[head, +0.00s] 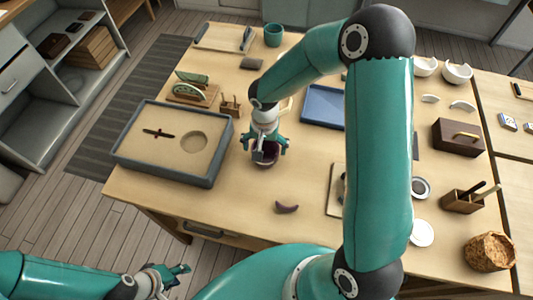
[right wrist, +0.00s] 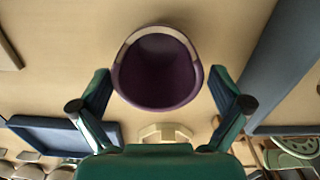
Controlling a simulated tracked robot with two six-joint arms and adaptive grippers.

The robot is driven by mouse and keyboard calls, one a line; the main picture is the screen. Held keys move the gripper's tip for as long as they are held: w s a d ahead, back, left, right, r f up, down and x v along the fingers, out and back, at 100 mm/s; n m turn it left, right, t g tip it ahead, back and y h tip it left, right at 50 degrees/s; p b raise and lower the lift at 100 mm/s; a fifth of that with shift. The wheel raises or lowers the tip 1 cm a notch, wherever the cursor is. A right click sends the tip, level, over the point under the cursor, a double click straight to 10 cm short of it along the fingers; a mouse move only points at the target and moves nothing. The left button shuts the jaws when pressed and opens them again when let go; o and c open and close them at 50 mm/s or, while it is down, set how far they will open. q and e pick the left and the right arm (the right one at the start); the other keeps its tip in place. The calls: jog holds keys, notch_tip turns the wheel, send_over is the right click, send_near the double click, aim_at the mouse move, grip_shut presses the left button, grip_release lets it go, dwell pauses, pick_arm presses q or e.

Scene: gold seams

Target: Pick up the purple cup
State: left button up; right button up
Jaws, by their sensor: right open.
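The purple cup (head: 266,158) stands on the wooden table under my right gripper (head: 264,146), which partly hides it in the head view. In the right wrist view the cup (right wrist: 157,80) shows its hollow inside and a pale band on part of its rim. My right gripper (right wrist: 160,74) is open, with one finger on either side of the cup and a visible gap at each side. My left gripper (head: 178,272) is low at the left of the head view, away from the table top; its jaw opening is too small to judge.
A grey sand tray (head: 207,180) stands left of the cup. A small purple curved piece (head: 287,208) lies in front of it. A small wooden holder (head: 231,106) and a blue tray (head: 323,106) are behind. My right arm hides part of the table's right.

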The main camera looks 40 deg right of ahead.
aim_at(265, 158)
notch_tip(265, 158, down, 3)
jog(key=shift+s+f+b, duration=0.1)
jog(key=shift+b, duration=0.4)
jog(key=c, duration=0.9)
jog(key=shift+r, duration=0.2)
